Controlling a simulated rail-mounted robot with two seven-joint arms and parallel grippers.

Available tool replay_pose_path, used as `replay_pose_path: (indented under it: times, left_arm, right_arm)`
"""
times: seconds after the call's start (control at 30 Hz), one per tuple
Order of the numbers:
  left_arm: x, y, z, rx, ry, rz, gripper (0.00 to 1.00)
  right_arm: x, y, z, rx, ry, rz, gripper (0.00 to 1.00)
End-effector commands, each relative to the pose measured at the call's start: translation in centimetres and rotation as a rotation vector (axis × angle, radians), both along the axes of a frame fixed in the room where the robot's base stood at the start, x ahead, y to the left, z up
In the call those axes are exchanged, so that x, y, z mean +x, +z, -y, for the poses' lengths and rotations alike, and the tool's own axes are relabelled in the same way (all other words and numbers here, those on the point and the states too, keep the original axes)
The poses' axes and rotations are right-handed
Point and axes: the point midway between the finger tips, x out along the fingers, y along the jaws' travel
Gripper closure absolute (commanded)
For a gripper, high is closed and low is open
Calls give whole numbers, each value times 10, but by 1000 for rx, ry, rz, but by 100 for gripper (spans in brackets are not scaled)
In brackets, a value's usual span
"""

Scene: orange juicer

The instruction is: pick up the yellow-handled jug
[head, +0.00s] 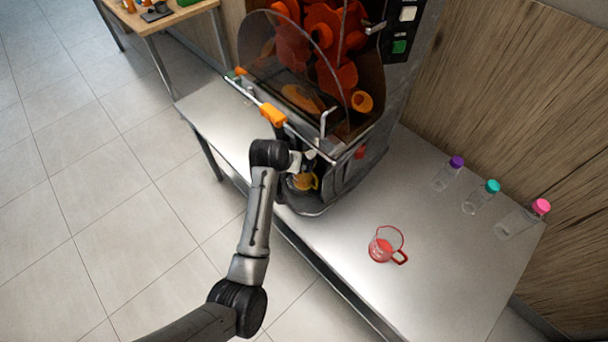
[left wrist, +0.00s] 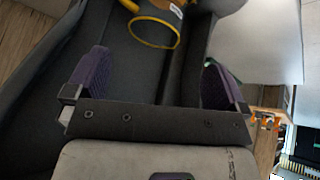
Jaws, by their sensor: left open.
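The yellow-handled jug (head: 307,182) stands in the bay under the juicer (head: 345,165). In the head view my left arm's end partly hides it. In the left wrist view the jug's yellow rim (left wrist: 152,45) and part of its yellow handle (left wrist: 130,5) show at the top, cut off by the frame edge. My left gripper (head: 302,160) is at the front of the bay, close to the jug. In the left wrist view its purple-padded fingers (left wrist: 155,82) are wide apart with nothing between them. The jug is beyond the fingertips.
A red-handled jug (head: 382,248) stands on the metal counter (head: 430,290) right of the juicer. Bottles with purple (head: 447,175), teal (head: 480,198) and pink (head: 520,220) caps stand near the wall. The juicer's housing surrounds the bay closely. A wooden table (head: 180,18) is at the back left.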

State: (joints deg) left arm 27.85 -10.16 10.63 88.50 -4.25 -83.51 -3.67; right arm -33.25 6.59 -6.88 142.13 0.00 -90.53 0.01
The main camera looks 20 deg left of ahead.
Motion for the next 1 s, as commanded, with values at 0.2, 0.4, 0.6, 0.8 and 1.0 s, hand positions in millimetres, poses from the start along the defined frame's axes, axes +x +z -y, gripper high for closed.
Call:
replay_pose_path:
  times: [0.2, 0.4, 0.6, 0.8, 1.0]
  left_arm:
    - [19, -32, 3, 0, 0, -2, 0]
    - [27, -43, 5, 1, 1, 0, 0]
    - [34, -53, 6, 1, 0, -1, 0]
    - [52, -73, 11, 0, 0, -1, 0]
    - [59, -85, 12, 0, 0, -1, 0]
  right_arm:
    - [0, -13, 0, 0, 0, 1, 100]
    - [0, -17, 1, -2, 2, 0, 100]
    - [0, -24, 2, -7, 5, 1, 100]
    - [0, -38, 3, -9, 6, 0, 100]
    - [0, -43, 2, -8, 6, 0, 100]
